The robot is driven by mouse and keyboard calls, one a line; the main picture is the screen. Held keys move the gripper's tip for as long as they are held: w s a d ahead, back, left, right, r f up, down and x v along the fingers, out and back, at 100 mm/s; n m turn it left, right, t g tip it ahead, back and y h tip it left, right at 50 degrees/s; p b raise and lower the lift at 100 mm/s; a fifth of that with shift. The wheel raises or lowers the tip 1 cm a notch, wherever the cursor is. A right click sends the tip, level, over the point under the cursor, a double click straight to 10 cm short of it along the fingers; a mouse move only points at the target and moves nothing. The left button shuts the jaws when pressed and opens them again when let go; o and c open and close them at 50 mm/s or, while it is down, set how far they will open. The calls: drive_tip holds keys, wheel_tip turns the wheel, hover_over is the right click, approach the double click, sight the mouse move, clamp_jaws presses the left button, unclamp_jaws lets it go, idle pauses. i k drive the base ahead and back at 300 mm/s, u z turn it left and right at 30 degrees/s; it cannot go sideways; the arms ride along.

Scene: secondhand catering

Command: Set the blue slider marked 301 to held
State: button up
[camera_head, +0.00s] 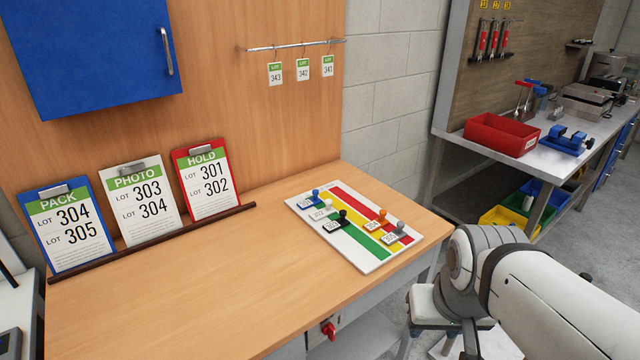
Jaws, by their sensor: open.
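The blue slider marked 301 (315,192) stands at the far left corner of a white board (372,267) on the wooden bench. The board has red (352,200), yellow (358,224) and green (364,243) bands. The blue slider appears to be at the green-band side, in line with the white 302 (329,203) and black 303 (342,214) sliders. No word "held" is readable on the board. My arm reaches in from the lower right, to the right of the board. My gripper is out of view.
The orange 304 (382,214) and grey 305 (400,227) sliders sit farther toward the red side. A red HOLD clipboard (205,182) lists 301 and 302; PHOTO (140,200) and PACK (68,225) clipboards stand beside it. The bench's front left is clear.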

sight(314, 201)
drive_tip(key=u, duration=0.1)
drive_tip(key=k, duration=0.45)
drive_tip(key=z, duration=0.3)
drive_tip(key=i, duration=1.35)
drive_tip(key=u, duration=0.4)
